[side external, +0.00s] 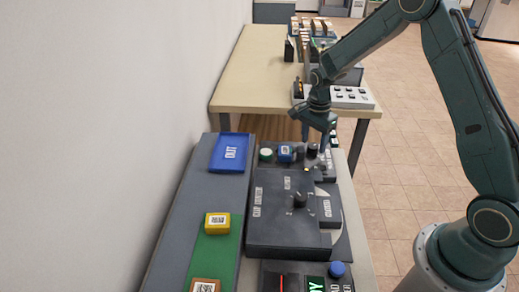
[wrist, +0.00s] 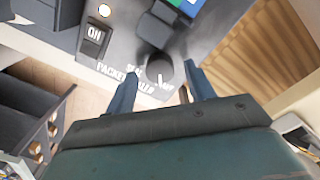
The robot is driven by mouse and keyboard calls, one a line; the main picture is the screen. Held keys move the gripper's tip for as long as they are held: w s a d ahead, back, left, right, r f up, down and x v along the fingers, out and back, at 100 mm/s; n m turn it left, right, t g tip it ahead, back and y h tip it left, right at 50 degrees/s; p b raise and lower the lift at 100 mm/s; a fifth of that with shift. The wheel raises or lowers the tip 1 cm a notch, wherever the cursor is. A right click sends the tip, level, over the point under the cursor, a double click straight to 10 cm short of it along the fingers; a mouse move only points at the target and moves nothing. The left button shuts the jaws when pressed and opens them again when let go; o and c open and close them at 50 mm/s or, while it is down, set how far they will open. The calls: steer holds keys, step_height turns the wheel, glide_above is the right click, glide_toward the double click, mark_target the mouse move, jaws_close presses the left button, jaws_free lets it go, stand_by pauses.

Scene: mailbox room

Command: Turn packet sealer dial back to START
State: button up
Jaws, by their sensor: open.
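The packet sealer (wrist: 115,75) is a dark panel with white lettering in the wrist view. Its round dark dial (wrist: 158,70) has small white labels beside it that are too blurred to read, so I cannot tell its setting. My gripper (wrist: 161,73) is open, with one blue-grey finger on each side of the dial as seen from the wrist; contact is not clear. In the side external view my gripper (side external: 313,140) points down over the far end of the bench, just above the dial (side external: 312,151), which it partly hides.
An ON switch (wrist: 95,39) and a lit lamp (wrist: 104,10) are on the panel. A larger dark machine with a knob (side external: 300,199) stands nearer the camera. A blue tray (side external: 230,153) and a yellow box (side external: 217,223) lie to the left. A beige table (side external: 250,70) stands behind.

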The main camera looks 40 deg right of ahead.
steer(key=shift+f, duration=0.6)
steer(key=shift+c, duration=0.4)
steer(key=c, duration=0.9)
steer(key=shift+n, duration=1.5)
steer(key=shift+r, duration=0.1)
steer(key=o, duration=1)
